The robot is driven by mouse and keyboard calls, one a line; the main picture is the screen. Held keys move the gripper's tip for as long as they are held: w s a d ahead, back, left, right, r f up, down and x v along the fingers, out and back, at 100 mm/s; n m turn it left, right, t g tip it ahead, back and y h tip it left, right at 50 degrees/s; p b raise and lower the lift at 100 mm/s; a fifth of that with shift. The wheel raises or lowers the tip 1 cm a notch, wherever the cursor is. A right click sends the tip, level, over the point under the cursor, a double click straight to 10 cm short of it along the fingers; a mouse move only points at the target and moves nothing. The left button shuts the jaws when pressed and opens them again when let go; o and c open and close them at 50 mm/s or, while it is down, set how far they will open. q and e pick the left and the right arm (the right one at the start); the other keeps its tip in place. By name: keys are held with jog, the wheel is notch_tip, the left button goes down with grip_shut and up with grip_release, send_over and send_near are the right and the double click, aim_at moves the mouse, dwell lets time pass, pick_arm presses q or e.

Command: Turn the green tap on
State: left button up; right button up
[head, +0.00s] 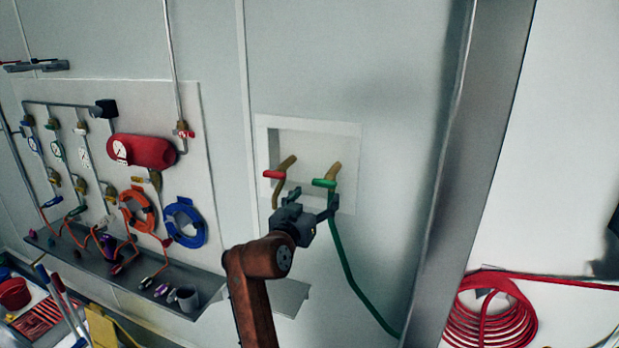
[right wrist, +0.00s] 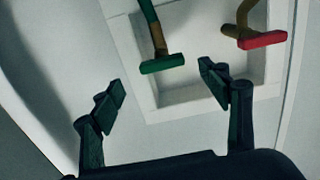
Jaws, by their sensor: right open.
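The green tap (head: 324,183) has a green handle on a brass pipe in a white wall recess, with a green hose hanging below it. In the right wrist view the green tap handle (right wrist: 162,64) lies beyond the fingertips, between them sideways. My right gripper (head: 311,199) is open and just below the green tap in the head view. Its two spread fingers also show in the right wrist view (right wrist: 163,85), with nothing between them. It looks apart from the handle. The red tap (head: 274,174) sits to the left of the green one. My left gripper is not in view.
The white recess frame (head: 340,128) surrounds both taps. The green hose (head: 350,275) runs down to the right. A metal post (head: 470,160) stands to the right. A panel with gauges and a red tank (head: 150,151) is at the left, above a grey shelf (head: 195,280).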

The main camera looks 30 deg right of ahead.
aim_at(323, 185)
jog(key=x, duration=0.3)
jog(key=shift+w+a+r+p, duration=0.1)
jog(key=shift+r+p, duration=0.1)
jog(key=shift+p, duration=0.1)
jog(key=shift+w+d+r+p, duration=0.1)
jog(key=shift+d+r+p, duration=0.1)
jog(key=shift+d, duration=0.25)
jog(key=shift+w+d+r+p, duration=0.1)
jog(key=shift+d+r+p, duration=0.05)
jog(key=shift+d, duration=0.25)
jog(key=w, duration=0.1)
jog(key=w+d, duration=0.1)
jog(key=shift+w+d+f, duration=0.2)
jog(key=shift+w+f, duration=0.1)
jog(key=shift+f, duration=0.05)
jog(key=shift+w+d, duration=0.25)
jog(key=shift+w, duration=0.05)
jog(key=shift+s+d, duration=0.15)
jog(key=shift+s, duration=0.15)
jog(key=shift+w, duration=0.15)
jog(key=shift+c, duration=0.2)
jog(key=shift+w, duration=0.1)
jog(key=shift+c, duration=0.8)
jog(key=c, duration=0.9)
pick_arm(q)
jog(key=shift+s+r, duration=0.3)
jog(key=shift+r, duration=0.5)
pick_arm(e)
jog(key=shift+c, duration=0.5)
